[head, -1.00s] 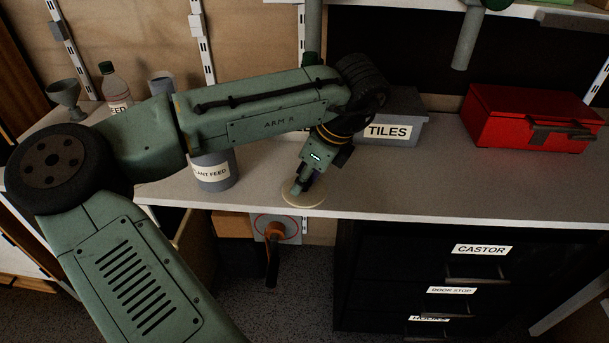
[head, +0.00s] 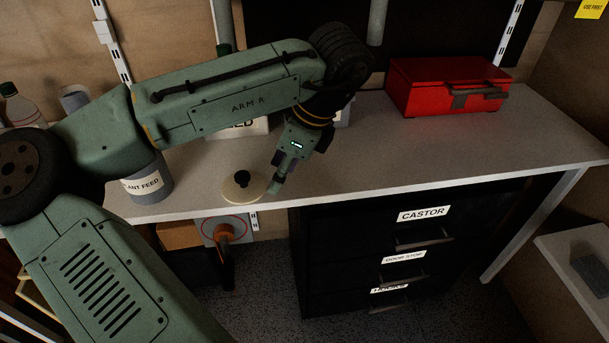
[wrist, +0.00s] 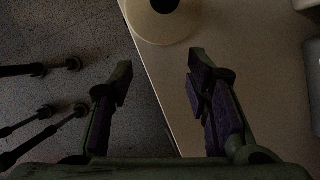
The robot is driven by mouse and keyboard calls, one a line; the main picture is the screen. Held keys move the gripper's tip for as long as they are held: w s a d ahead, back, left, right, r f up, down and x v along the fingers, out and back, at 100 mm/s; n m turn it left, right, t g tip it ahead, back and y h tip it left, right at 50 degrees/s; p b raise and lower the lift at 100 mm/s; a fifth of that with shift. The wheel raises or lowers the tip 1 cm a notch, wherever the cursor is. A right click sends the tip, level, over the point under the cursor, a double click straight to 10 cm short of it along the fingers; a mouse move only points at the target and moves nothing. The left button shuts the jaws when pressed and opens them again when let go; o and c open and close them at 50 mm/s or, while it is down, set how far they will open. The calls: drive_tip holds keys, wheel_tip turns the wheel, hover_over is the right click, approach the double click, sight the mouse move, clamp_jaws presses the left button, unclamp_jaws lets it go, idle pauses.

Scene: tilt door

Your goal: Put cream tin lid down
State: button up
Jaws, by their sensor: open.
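The cream tin lid (head: 240,188) lies flat on the worktop (head: 390,160), near its front edge, with its dark knob facing up. In the wrist view the lid (wrist: 163,28) shows at the top, partly cut off by the frame, just beyond the fingertips. My gripper (head: 276,188) is just right of the lid in the head view, low over the worktop. In the wrist view my gripper (wrist: 158,72) has its fingers spread with nothing between them. One finger is over the worktop and the other is past its edge, over the floor.
A grey plant feed tin (head: 147,182) stands left of the lid. A red box (head: 447,85) sits at the back right. Below are black drawers (head: 345,235) with label plates. The worktop to the right of my gripper is clear.

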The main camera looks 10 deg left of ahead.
drive_tip(key=d, duration=0.2)
drive_tip(key=s+d, duration=0.1)
drive_tip(key=d, duration=0.1)
drive_tip(key=shift+d, duration=0.4)
